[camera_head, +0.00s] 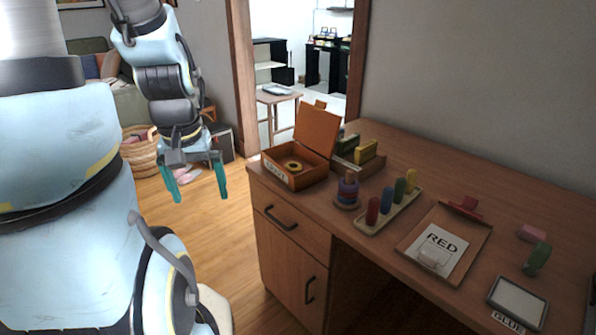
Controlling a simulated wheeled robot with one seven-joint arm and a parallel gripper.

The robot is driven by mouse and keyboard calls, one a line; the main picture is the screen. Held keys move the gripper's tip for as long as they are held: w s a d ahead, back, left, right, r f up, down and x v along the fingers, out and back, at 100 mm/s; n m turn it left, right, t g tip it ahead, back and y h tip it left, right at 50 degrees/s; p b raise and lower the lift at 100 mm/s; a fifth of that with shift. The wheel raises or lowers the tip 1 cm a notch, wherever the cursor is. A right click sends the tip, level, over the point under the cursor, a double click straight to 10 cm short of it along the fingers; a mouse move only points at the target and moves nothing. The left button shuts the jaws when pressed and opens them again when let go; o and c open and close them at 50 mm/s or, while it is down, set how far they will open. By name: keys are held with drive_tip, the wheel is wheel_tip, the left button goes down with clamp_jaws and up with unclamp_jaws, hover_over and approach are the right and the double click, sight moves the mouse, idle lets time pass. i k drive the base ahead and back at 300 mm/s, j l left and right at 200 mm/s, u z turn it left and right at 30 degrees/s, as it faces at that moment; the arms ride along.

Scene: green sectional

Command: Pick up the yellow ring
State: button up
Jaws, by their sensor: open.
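The yellow ring (293,166) lies inside an open orange-brown wooden box (289,182) at the near left corner of the desk. The box lid (316,131) stands raised at its back right. The ring looks flat with a dark centre. My gripper (199,194) hangs with its two teal fingers pointing down, apart and empty. It is to the left of the desk and box, over the floor, and not touching anything.
On the desk (465,183) stand a ring stacker (347,191), a rack of coloured pegs (394,206), a divided box with yellow block (366,152), a tray with a RED card (440,253) and a GLUE pad (517,302). A basket (140,158) stands on the floor behind my gripper.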

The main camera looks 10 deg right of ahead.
sight(289, 166)
drive_tip(key=i+j, duration=0.1)
drive_tip(key=i, duration=0.35)
drive_tip(key=i+j, duration=0.15)
drive_tip(key=i, duration=0.3)
